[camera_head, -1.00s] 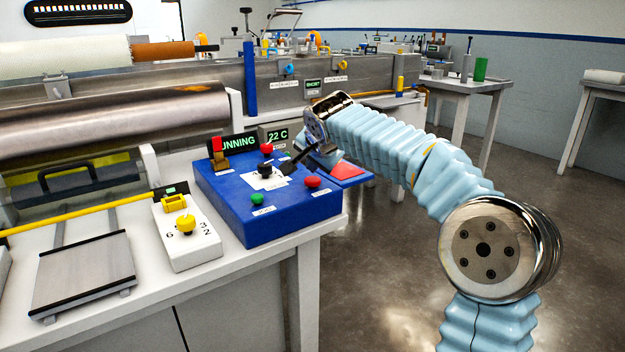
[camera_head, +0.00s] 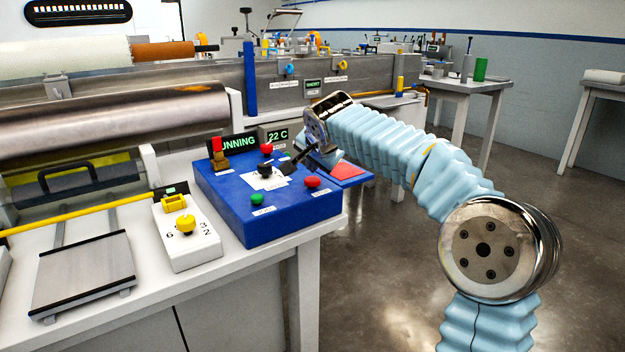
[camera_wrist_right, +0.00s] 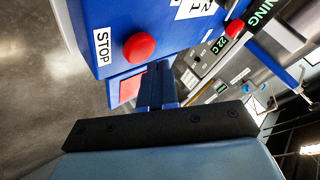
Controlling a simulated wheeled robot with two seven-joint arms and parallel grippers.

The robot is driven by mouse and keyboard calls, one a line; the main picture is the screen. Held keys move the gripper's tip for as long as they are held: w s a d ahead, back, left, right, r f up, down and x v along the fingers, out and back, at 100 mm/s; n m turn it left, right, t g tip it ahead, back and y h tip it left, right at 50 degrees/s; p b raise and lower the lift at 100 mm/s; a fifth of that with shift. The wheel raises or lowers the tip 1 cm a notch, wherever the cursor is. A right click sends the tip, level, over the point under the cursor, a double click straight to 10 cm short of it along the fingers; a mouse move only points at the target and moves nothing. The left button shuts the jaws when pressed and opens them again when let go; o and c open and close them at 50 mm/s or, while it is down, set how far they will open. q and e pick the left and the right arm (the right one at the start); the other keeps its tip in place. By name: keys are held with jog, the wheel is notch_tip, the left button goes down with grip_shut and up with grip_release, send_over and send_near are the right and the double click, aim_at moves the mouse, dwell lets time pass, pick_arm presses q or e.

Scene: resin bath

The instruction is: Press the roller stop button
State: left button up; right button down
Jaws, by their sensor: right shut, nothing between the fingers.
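The blue control box (camera_head: 225,205) stands on the white bench. A red button (camera_head: 312,182) is at its right side; in the right wrist view the red button (camera_wrist_right: 139,47) sits beside a label reading STOP. A second red button (camera_head: 267,149) is at the back of the box, and a green button (camera_head: 257,199) is at the front. My right gripper (camera_head: 288,168) is shut and empty, over the box's right part, behind and left of the STOP button. In the wrist view its fingers (camera_wrist_right: 155,75) appear beside the button, apart from it. My left gripper is not in view.
A display reading "UNNING" (camera_head: 234,145) and a 22 C display (camera_head: 277,135) stand behind the box. A white box with a yellow knob (camera_head: 186,226) is to the left. A large metal roller (camera_head: 110,120) lies further left.

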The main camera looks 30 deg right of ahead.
aim_at(314, 180)
jog(key=shift+f+b, duration=0.4)
jog(key=shift+b, duration=0.05)
jog(key=shift+f+b, duration=0.55)
dwell(0.8)
dwell(0.4)
jog(key=shift+r+p, duration=0.75)
jog(key=shift+r, duration=0.2)
notch_tip(314, 180, up, 5)
jog(key=p, duration=0.4)
jog(key=shift+r, duration=0.1)
